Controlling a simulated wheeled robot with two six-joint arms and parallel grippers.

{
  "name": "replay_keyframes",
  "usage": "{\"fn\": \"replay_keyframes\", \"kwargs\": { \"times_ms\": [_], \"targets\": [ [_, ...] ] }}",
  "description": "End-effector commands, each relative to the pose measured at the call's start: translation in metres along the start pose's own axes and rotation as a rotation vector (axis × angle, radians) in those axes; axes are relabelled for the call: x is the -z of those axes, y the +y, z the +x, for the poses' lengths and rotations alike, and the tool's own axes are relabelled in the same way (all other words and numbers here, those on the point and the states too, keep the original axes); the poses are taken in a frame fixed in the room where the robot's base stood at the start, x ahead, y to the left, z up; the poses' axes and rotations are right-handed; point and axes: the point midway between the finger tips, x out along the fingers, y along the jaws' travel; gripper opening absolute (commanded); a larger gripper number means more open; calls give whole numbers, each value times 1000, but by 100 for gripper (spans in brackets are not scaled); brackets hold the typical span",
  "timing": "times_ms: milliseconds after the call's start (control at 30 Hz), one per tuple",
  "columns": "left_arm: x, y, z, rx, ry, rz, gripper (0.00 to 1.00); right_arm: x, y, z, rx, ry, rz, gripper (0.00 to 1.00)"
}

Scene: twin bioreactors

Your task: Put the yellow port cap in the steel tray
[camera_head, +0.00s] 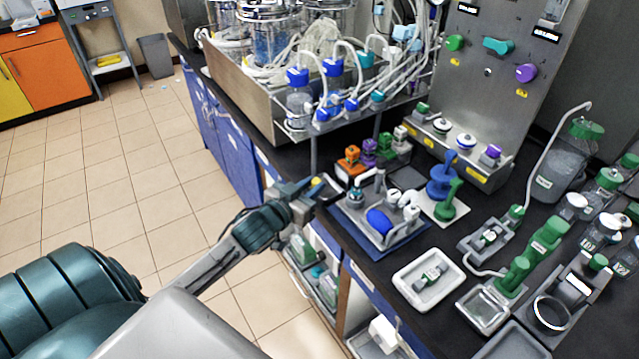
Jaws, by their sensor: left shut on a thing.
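My left gripper (312,189) reaches in from the left and is at the front edge of the black bench. It is shut on the yellow port cap (317,182), of which only a small yellow bit shows between the fingertips. A small square steel tray (484,309) lies on the bench at the lower right, well to the right of the gripper; its inside looks empty. My right gripper is not in view.
A blue mat (408,243) with a clamped fixture lies just right of the gripper. A white tray (402,283) holds a green-ended part. Orange, purple and green blocks (369,153) stand behind. Green-capped bottles and fittings crowd the right side.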

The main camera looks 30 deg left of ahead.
Motion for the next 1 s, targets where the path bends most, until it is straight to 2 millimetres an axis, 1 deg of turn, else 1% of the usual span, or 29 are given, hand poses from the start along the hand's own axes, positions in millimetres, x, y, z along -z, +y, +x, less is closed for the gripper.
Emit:
{"fn": "replay_keyframes", "kwargs": {
  "times_ms": [33, 100, 200, 300, 367, 500, 600, 767, 967, 1000],
  "targets": [
    [4, -3, 13, 3, 3, -4, 0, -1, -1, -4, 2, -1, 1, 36],
    [4, -6, 27, 2, 3, -3, 0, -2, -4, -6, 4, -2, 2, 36],
    [4, -8, 42, 1, 2, -3, 0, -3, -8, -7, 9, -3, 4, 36],
    [3, -10, 50, 0, 0, 0, 0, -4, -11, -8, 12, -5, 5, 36],
    [1, -10, 52, 0, -1, -1, 0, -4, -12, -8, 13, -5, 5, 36],
    [-18, -10, 54, 1, -4, -2, 0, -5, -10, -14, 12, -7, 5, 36],
    [-29, -10, 56, 1, -3, -2, 0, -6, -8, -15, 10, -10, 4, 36],
    [-32, -10, 56, 0, 1, 1, 0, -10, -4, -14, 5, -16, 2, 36],
    [-34, -10, 56, 0, 0, 1, 0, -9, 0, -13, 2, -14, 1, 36],
    [-35, -10, 56, 0, 0, 1, 23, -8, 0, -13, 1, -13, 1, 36]
  ]
}}
